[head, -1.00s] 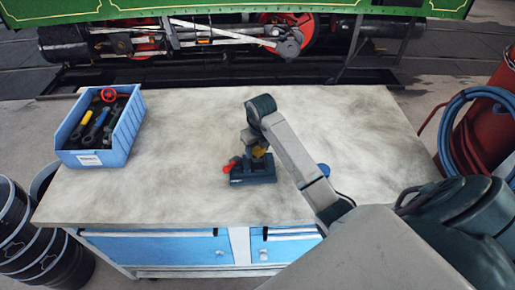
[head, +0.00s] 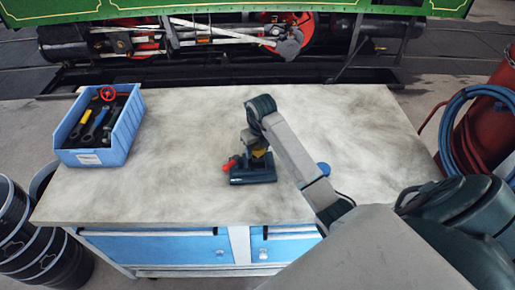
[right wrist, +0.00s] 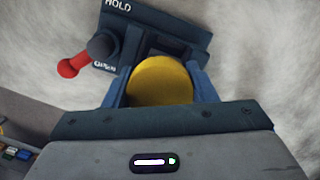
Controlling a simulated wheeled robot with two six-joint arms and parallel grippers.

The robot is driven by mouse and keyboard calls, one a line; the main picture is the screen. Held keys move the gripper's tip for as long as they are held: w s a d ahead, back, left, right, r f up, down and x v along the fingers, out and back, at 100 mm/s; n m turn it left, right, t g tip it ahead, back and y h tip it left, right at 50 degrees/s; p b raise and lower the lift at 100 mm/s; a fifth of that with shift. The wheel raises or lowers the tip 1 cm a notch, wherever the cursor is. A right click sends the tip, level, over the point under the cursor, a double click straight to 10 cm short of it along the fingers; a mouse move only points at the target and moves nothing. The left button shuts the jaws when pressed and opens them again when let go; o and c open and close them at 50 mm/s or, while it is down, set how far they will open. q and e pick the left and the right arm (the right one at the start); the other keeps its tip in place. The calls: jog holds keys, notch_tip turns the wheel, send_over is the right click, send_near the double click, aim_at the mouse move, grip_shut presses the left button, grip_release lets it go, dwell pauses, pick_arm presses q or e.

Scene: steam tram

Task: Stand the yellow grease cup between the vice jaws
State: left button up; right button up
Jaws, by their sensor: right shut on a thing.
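The yellow grease cup (head: 260,152) is held by my right gripper (head: 258,155) at the dark blue vice (head: 252,176) on the workbench. In the right wrist view, the round yellow top of the cup (right wrist: 160,80) sits between the two blue fingers of the gripper (right wrist: 158,88). The vice (right wrist: 185,22) with its red-knobbed lever shows just beyond it, marked HOLD. The cup's lower part and the jaw gap are hidden, so I cannot tell whether the cup rests between the jaws. My left gripper is out of view.
A blue bin (head: 120,150) with tools and a red wheel stands at the bench's left. A blue round thing (head: 323,169) is partly behind my right arm. The bench top (head: 190,130) is otherwise mostly clear.

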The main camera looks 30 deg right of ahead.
jog(key=shift+f+b, duration=1)
jog(key=shift+f, duration=0.35)
dwell(1.4)
